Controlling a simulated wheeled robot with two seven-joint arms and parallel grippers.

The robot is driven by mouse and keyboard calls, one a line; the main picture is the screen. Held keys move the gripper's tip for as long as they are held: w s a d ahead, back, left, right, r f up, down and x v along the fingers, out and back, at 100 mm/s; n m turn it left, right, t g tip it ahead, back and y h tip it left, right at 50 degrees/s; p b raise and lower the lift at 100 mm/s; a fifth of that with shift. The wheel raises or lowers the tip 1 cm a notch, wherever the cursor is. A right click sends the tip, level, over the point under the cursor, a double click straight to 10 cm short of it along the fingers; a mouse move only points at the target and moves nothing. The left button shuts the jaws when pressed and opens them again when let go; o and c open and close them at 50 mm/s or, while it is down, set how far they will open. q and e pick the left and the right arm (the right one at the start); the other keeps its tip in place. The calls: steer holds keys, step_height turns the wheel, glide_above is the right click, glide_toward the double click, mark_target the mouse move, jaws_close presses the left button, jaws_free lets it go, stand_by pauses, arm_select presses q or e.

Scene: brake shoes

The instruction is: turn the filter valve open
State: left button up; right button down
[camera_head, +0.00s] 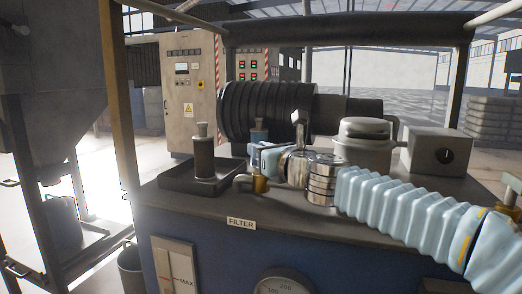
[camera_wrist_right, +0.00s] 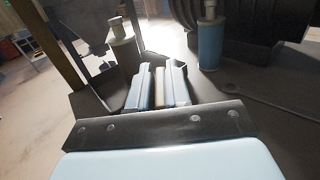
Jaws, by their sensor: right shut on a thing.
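The filter valve (camera_head: 258,184) is a small brass fitting with a grey bent pipe, on the machine top just behind the FILTER label (camera_head: 241,223). My right gripper (camera_head: 258,157) reaches in from the right, just above the valve. In the right wrist view its two pale blue fingers (camera_wrist_right: 159,80) are close together, with a narrow tan strip between them. The gripper is shut on what appears to be the valve's handle. The fingers hide most of the handle, so its angle cannot be told. My left gripper is not in view.
A dark tray (camera_head: 178,184) with a grey cylindrical filter (camera_head: 203,158) stands left of the valve. A large black ribbed cylinder (camera_head: 265,108) lies behind. A rounded grey housing (camera_head: 364,150) and a grey box (camera_head: 437,152) stand at right. A wrench-like tool (camera_wrist_right: 265,103) lies nearby.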

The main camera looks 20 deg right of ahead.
steer(key=shift+n+g+y+p, duration=0.35)
steer(key=shift+n+g+y, duration=0.25)
steer(key=shift+n+y, duration=0.6)
steer(key=c, duration=1.2)
jaws_free()
steer(key=shift+o, duration=0.2)
steer(key=v, duration=0.7)
steer(key=shift+d, duration=0.25)
steer(key=shift+o, duration=0.3)
steer(key=shift+s, duration=0.1)
